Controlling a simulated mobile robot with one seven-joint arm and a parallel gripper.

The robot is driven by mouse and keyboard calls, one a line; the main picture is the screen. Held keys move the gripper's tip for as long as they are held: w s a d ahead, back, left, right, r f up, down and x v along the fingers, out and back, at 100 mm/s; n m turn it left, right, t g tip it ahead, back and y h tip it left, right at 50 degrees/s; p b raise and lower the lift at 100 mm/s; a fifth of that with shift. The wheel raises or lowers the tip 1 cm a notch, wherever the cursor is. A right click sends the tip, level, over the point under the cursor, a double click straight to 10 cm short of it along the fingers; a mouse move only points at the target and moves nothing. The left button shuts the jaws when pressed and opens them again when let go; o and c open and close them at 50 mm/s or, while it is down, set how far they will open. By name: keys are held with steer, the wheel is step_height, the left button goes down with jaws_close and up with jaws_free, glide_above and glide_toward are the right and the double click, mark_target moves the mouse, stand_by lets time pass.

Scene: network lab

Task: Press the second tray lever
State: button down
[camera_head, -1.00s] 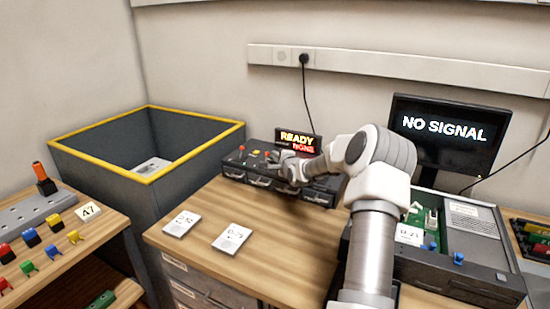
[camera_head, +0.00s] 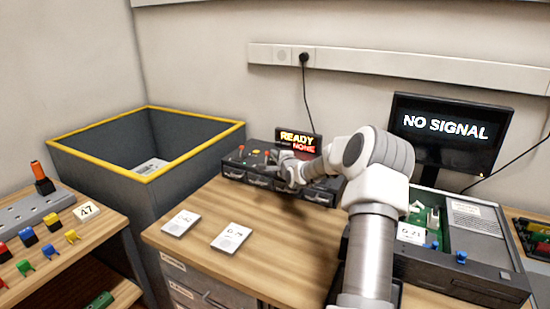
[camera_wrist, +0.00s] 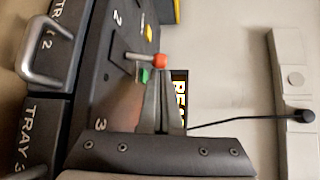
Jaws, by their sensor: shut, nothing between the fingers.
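The dark tray unit (camera_head: 232,172) stands at the back of the wooden desk, with drawers along its front and small levers on top. In the wrist view its front panels, marked TRAY 2 and TRAY 3, run down the left side (camera_wrist: 62,95). A lever with an orange-red knob (camera_wrist: 160,61) rises from the top, between the numerals 2 and 3 and nearer the 2. My gripper (camera_wrist: 164,80) is shut and empty, its tips right by this knob; I cannot tell whether they touch. In the head view my gripper (camera_head: 278,157) is over the unit, partly hiding its top.
A small display (camera_head: 298,142) reading READY and NONE stands behind the unit. Two white cards (camera_head: 181,223) lie on the desk. A deep yellow-rimmed bin (camera_head: 75,148) is at left. An open chassis (camera_head: 455,285) and a NO SIGNAL monitor (camera_head: 445,128) are at right.

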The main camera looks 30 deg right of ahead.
steer(key=shift+s+a+n+t+h+b, duration=0.25)
steer(key=shift+n+t+b, duration=0.4)
steer(key=shift+b, duration=0.7)
steer(key=shift+a+r+b, duration=0.15)
steer(key=shift+a+b, duration=0.15)
steer(key=shift+s+a+b, duration=0.4)
steer(key=shift+s+a, duration=0.05)
steer(key=shift+a, duration=0.15)
stand_by(0.8)
steer(key=shift+s, duration=0.1)
